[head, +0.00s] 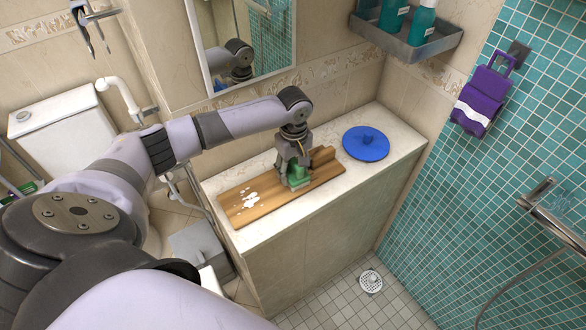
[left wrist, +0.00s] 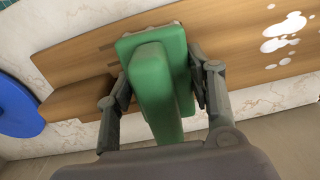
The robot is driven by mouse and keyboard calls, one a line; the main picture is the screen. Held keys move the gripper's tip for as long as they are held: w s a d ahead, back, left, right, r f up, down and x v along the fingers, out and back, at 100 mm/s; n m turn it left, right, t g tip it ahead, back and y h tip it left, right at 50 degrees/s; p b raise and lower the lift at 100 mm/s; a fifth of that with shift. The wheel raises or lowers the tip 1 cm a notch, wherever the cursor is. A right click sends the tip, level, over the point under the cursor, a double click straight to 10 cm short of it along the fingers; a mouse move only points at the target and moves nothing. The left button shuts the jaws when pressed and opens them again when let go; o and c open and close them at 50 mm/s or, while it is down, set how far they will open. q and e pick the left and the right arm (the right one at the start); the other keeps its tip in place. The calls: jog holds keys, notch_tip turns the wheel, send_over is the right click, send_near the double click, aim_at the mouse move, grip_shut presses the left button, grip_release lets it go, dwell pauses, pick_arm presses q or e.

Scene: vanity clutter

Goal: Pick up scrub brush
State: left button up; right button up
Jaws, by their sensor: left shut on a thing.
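The green scrub brush (head: 296,173) is on or just above the wooden board on the counter. My left gripper (head: 294,172) is around it from above, with a finger on each side. In the left wrist view the green brush (left wrist: 158,85) fills the space between the fingers of my left gripper (left wrist: 160,90), which is shut on it. Pale bristles show at its far edge. I cannot tell whether the brush touches the board. My right gripper is not clearly in view; a dark two-fingered tool shows at the top left of the head view.
The wooden board (head: 265,203) has white splotches (head: 250,200) and a raised block at its right end. A blue lid-like disc (head: 366,143) lies right of it on the pale counter (head: 392,160). A mirror and a shelf with teal bottles (head: 422,20) are above.

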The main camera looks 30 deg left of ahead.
aim_at(294, 159)
pick_arm(q)
jog(key=shift+r, duration=0.1)
notch_tip(294, 159, up, 20)
jog(key=b, duration=0.2)
dwell(0.3)
